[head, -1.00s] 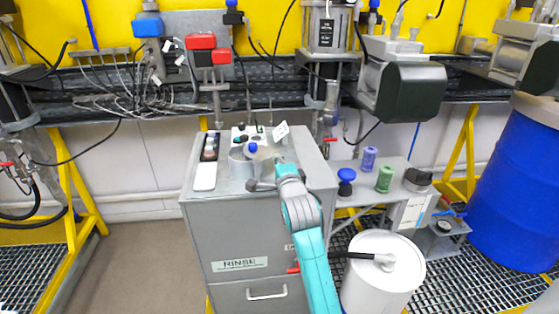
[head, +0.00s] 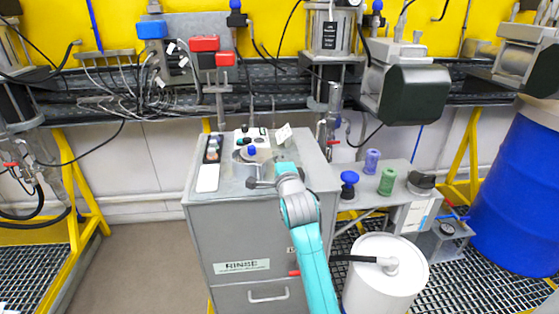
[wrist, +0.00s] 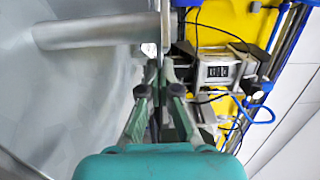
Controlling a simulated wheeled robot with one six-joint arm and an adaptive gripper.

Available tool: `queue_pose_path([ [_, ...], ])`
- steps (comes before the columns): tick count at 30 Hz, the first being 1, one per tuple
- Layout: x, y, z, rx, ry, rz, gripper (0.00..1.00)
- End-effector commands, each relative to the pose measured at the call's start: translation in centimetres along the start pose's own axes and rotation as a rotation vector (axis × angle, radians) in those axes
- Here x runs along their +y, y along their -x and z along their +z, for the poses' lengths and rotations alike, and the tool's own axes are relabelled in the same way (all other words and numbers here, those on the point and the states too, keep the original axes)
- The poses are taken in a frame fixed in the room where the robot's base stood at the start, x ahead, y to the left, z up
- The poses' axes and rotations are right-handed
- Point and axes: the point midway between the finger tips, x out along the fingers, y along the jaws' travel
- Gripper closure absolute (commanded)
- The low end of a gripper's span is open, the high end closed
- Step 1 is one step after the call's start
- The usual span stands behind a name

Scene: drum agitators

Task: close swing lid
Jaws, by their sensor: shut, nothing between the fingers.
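The grey cabinet marked RINSE (head: 241,266) stands in front of me. A round grey fitting with a blue knob (head: 252,151) is on its top; I cannot tell clearly which part of it is the swing lid or how far that stands open. My gripper (head: 281,153) is just right of the fitting, low over the cabinet top, its fingers small and blurred there. In the wrist view my gripper (wrist: 160,65) is shut and empty. Its tips are beside the end of a grey bar (wrist: 95,31) that crosses a large grey surface (wrist: 75,110); contact is unclear.
A white item (head: 208,178) lies on the cabinet's left edge, with a tilted white card (head: 283,133) at the back. A side shelf holds a blue knob (head: 348,178) and a green spool (head: 387,181). A white drum (head: 375,290) stands right of my arm.

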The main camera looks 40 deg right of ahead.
Motion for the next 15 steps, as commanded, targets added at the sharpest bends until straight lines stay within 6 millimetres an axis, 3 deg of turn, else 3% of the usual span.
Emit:
queue_pose_path([
  [15, 0.0, -1.4, 0.8, 0.0, -0.001, 0.001, 1.0],
])
